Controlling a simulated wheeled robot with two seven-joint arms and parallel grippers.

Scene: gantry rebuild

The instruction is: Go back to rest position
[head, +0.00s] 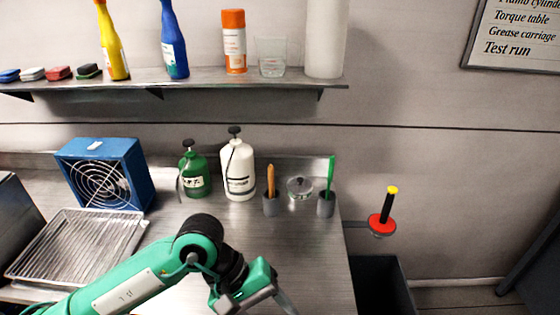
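My green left arm (140,285) comes in from the lower left and reaches over the metal counter (310,250). Its black wrist joint leads to my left gripper (262,299) at the bottom edge of the head view. The fingers are partly cut off by the frame, so I cannot tell whether they are open or shut. Nothing is clearly seen between them. My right gripper is not in view.
A blue fan (100,178) and a wire rack (75,245) stand left. Green (195,172) and white (238,168) pump bottles and two tool cups stand at the back. A shelf (200,84) hangs above. A dark bin (382,283) is right of the counter.

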